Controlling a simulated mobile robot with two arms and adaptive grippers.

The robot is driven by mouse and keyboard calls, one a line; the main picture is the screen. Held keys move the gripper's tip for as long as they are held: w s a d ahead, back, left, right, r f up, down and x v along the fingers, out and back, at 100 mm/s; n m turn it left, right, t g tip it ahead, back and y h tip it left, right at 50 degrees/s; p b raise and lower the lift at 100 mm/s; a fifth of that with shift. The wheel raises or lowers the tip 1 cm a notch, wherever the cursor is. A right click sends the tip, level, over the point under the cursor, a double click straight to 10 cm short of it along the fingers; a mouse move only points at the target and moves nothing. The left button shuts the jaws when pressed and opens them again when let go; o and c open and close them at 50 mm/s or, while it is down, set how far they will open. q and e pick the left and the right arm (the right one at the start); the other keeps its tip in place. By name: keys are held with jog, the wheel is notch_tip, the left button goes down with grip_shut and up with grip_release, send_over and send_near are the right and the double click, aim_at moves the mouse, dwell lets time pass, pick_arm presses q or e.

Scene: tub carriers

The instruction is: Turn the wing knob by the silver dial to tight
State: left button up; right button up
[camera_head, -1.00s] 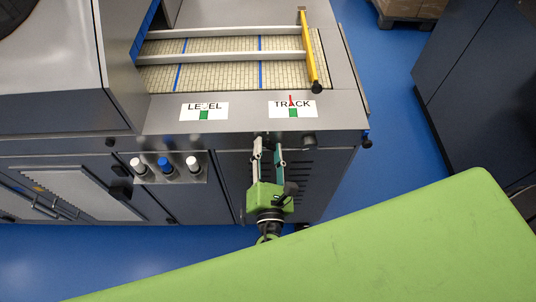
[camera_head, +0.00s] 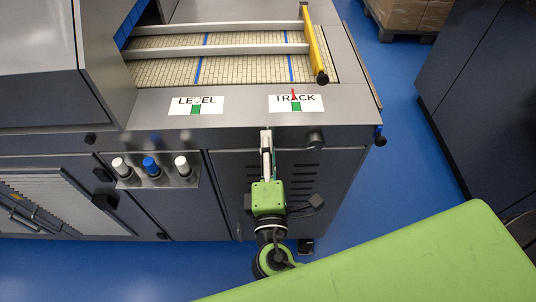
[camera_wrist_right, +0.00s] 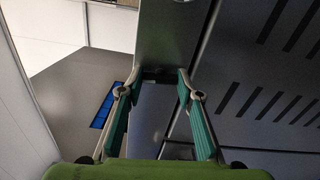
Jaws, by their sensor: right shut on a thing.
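My right gripper (camera_head: 266,136) is at the front face of the grey machine, just under its top edge, left of a grey round knob (camera_head: 315,140) that may be the silver dial. In the head view its fingers line up one behind the other. In the right wrist view the fingers (camera_wrist_right: 160,78) are closed around a small dark part at the metal edge, which I take to be the wing knob; the fingertips mostly hide it. My left gripper is not in view.
The LEVEL (camera_head: 196,106) and TRACK (camera_head: 296,103) plates lie on the ledge above, each with a green mark. White and blue buttons (camera_head: 151,166) stand to the left. A yellow bar (camera_head: 316,50) crosses the belt end. Blue floor (camera_head: 400,110) is clear on the right.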

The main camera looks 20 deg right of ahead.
jog(key=shift+m+b, duration=0.6)
jog(key=shift+m, duration=0.2)
jog(key=o, duration=1.1)
jog(key=v, duration=1.2)
